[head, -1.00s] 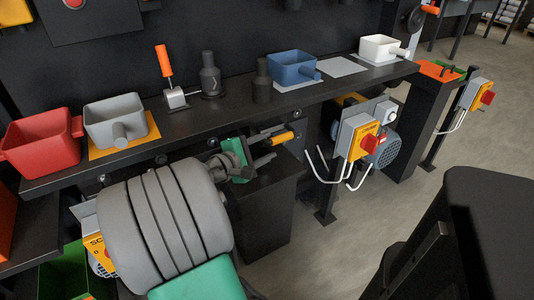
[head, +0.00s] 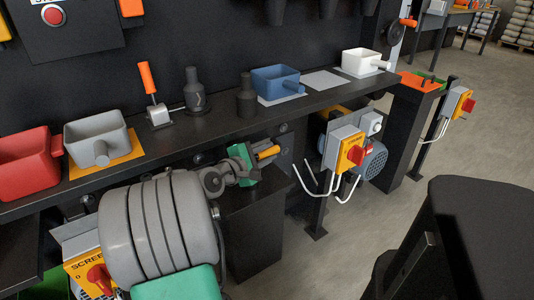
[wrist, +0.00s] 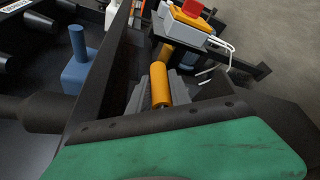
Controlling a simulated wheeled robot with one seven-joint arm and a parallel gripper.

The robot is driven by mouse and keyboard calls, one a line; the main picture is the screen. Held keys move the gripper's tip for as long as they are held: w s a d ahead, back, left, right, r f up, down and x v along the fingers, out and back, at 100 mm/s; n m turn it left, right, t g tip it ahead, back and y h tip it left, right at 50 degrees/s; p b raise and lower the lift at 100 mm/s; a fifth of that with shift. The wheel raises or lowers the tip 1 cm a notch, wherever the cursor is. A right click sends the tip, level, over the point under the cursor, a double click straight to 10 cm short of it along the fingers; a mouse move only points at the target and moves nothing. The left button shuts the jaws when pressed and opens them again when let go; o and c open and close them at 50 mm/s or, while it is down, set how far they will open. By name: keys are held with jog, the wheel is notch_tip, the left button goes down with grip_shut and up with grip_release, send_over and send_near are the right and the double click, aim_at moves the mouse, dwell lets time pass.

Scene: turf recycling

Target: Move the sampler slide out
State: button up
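The only handle near my gripper is an orange-yellow cylinder (head: 266,152), under the black shelf; it may belong to the sampler slide, whose body I cannot make out. My gripper (head: 258,158) has a green body and grey fingers and is right at this handle. In the wrist view the orange handle (wrist: 160,84) lies between the two grey ribbed fingers of my gripper (wrist: 161,92). They are close on either side of it. Whether they touch or squeeze it I cannot tell. The green hand body hides the near part.
The black shelf (head: 220,128) runs above my gripper, carrying a blue scoop (head: 276,80), a grey scoop (head: 96,137), a red scoop (head: 25,162) and a white scoop (head: 362,62). A switch box with a red knob (head: 355,155) stands right of my gripper.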

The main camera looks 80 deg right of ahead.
grip_shut()
jog(key=shift+s, duration=0.1)
dwell(0.9)
